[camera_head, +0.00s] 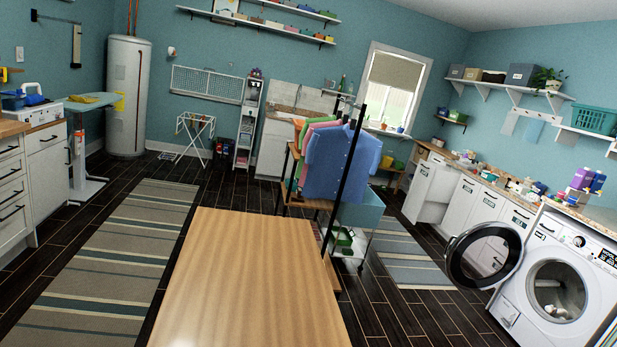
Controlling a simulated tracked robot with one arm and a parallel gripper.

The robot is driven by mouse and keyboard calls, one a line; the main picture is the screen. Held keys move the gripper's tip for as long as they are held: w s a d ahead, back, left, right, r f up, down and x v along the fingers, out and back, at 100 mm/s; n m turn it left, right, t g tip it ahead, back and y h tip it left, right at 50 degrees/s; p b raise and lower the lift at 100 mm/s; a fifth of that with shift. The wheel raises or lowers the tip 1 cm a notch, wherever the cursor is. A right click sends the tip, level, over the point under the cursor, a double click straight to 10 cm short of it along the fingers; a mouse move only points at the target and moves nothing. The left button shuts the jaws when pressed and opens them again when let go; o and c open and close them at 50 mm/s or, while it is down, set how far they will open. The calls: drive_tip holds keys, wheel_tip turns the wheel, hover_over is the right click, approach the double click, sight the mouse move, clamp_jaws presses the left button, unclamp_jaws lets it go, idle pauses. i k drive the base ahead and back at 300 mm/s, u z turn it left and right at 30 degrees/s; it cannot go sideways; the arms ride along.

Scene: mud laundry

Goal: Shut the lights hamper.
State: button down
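A row of white cabinet fronts runs under the right-hand counter, several with small dark labels too small to read. At the far end of the row, one white front (433,187) stands out from the others and looks open. I cannot tell from its label whether it is the lights hamper. The neighbouring fronts (462,203) look flush and shut. My gripper is not in view.
A wooden tabletop (250,285) fills the near middle. A clothes rack with a blue shirt (338,162) stands behind it. The washer (553,280) has its round door (485,255) swung open into the aisle. Dark floor and a striped rug (408,262) lie before the cabinets.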

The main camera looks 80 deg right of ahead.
sight(433, 187)
drive_tip(key=z, duration=0.2)
drive_tip(key=i, duration=3.95)
drive_tip(key=z, duration=2.7)
drive_tip(key=i, duration=0.95)
